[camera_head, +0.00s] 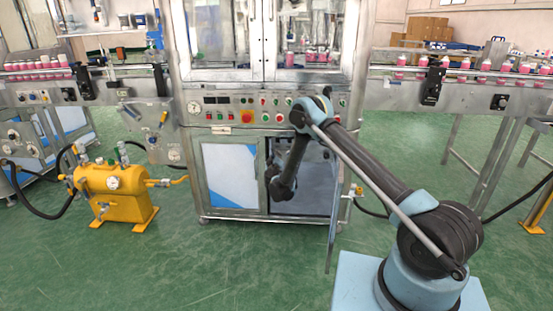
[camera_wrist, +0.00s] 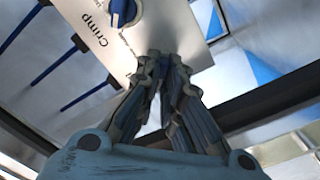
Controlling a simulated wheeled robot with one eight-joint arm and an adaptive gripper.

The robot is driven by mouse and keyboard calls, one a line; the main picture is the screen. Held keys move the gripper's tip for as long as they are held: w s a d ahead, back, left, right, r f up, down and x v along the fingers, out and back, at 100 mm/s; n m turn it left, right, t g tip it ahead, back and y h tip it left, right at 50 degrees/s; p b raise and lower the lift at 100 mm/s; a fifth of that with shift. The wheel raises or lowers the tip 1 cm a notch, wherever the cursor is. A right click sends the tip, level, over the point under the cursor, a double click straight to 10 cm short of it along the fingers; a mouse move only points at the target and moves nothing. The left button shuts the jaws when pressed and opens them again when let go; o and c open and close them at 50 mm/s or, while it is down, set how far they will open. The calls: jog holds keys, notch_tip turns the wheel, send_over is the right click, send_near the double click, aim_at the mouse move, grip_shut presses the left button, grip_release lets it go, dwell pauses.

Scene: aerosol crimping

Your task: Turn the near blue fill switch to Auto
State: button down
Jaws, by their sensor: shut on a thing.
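In the wrist view my gripper (camera_wrist: 165,62) has its fingers closed together at the lower edge of a pale panel (camera_wrist: 160,35). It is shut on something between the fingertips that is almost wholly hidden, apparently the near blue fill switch. Another blue switch (camera_wrist: 124,10) with a white pointer shows at the top of the panel beside the word "Crimp", clear of the fingers. Its full label cannot be read. In the head view my arm reaches into the open lower right compartment (camera_head: 318,185) of the machine, and the switches there are hidden.
Several blue rods (camera_wrist: 58,65) stand left of the panel in the wrist view. The open cabinet door (camera_head: 334,215) hangs edge-on near my arm. A yellow tank (camera_head: 112,198) with hoses stands at left.

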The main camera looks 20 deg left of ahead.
jog(key=c, duration=1.7)
grip_release()
jog(key=shift+a, duration=0.1)
